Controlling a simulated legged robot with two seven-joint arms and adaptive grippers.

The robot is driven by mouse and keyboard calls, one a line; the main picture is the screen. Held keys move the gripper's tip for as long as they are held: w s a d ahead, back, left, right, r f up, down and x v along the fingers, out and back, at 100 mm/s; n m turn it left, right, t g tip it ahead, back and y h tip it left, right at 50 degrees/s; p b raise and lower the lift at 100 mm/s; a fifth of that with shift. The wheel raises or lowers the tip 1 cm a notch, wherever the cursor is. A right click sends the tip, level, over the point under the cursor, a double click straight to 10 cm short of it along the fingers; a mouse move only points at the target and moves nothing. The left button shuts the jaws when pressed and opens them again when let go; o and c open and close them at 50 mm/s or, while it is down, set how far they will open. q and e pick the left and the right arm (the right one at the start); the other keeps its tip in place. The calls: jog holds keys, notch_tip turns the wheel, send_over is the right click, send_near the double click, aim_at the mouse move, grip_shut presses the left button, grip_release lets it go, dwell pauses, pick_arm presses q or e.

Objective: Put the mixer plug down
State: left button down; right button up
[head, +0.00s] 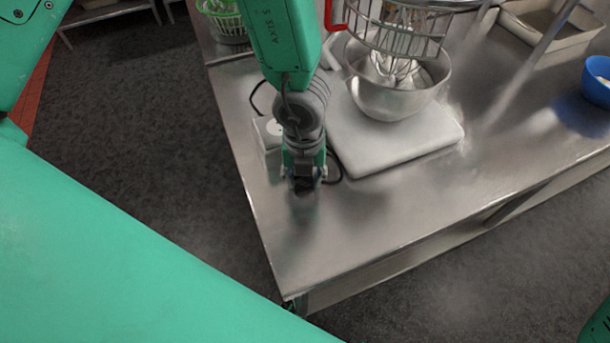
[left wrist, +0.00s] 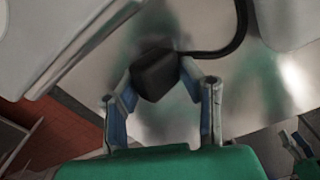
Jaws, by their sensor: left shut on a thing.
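My left gripper (head: 303,185) points down just above the steel table near its left edge. In the left wrist view the left gripper (left wrist: 160,88) is shut on the black mixer plug (left wrist: 155,74), a dark block with a black cord (left wrist: 238,35) leading off to the upper right. In the head view the plug is mostly hidden by the gripper; a loop of cord (head: 336,168) shows beside it. The mixer's pale base (head: 400,142) stands right behind, with a steel bowl (head: 392,95) and whisk on it.
The steel table (head: 350,235) is bare in front of the mixer base. A pale socket box (head: 268,132) stands left of my gripper. A green basket (head: 224,18) is at the back left, a blue bowl (head: 597,80) at the far right.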

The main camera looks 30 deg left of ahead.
pick_arm(q)
jog(key=c, duration=1)
grip_release()
jog(key=shift+c, duration=0.2)
jog(key=shift+d, duration=0.1)
jog(key=shift+r+p, duration=0.25)
jog(key=shift+p, duration=0.1)
notch_tip(320, 180, up, 13)
jog(key=p, duration=0.2)
jog(key=shift+f, duration=0.15)
